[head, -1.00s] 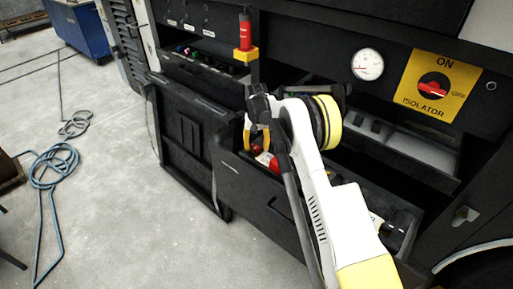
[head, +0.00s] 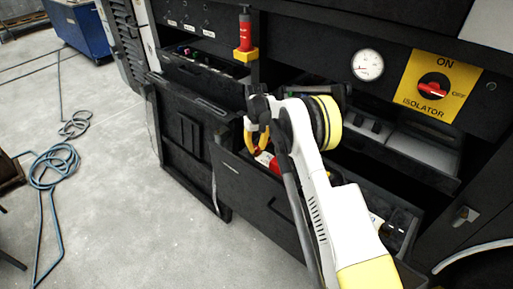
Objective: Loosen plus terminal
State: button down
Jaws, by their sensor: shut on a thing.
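My gripper (head: 257,138) is at the left end of the open black battery drawer (head: 255,186), pointing down. Its yellow fingers are close together, just above a red part (head: 269,162) that looks like the plus terminal's cover or clamp. What the fingertips hold is too small and too covered by my arm to make out. My white and yellow arm crosses the drawer and hides much of its inside. Dark items with a yellow and white label (head: 377,221) show at the drawer's right end.
A yellow isolator plate (head: 438,86) with a red switch (head: 433,90) and a round gauge (head: 367,65) are on the panel above. A red extinguisher-like cylinder (head: 245,30) stands in a yellow holder. Blue hose (head: 52,165) lies on the open floor at left.

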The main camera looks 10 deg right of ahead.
aim_at(256, 147)
jog(key=n, duration=1.3)
jog(key=shift+n, duration=0.3)
dwell(0.4)
jog(key=c, duration=1.1)
grip_release()
notch_tip(256, 147, up, 12)
